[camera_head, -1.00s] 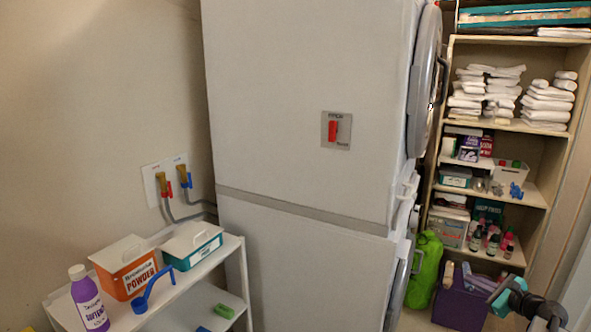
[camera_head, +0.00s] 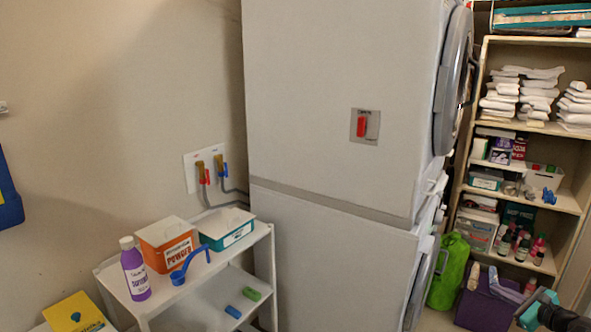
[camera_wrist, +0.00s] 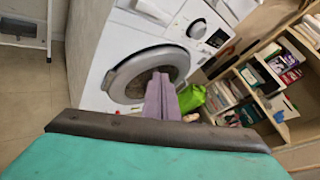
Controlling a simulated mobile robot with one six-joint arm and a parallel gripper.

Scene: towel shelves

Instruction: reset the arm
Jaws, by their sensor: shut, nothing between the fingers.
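My gripper (camera_wrist: 160,76) is shut and empty. Its pale purple fingers rise from the dark bar and teal body at the bottom of the wrist view. Behind the fingertips in that view is the round door of a white front-loading machine (camera_wrist: 96,72). I cannot tell how far the fingers are from it.
The stacked machines (camera_head: 335,95) fill the middle. A tall shelf (camera_head: 561,131) with white towels stands right, with a green bag (camera_head: 449,270) and purple bin (camera_head: 485,305) below. A low cart (camera_head: 240,243) at left holds a purple bottle (camera_head: 135,270) and boxes.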

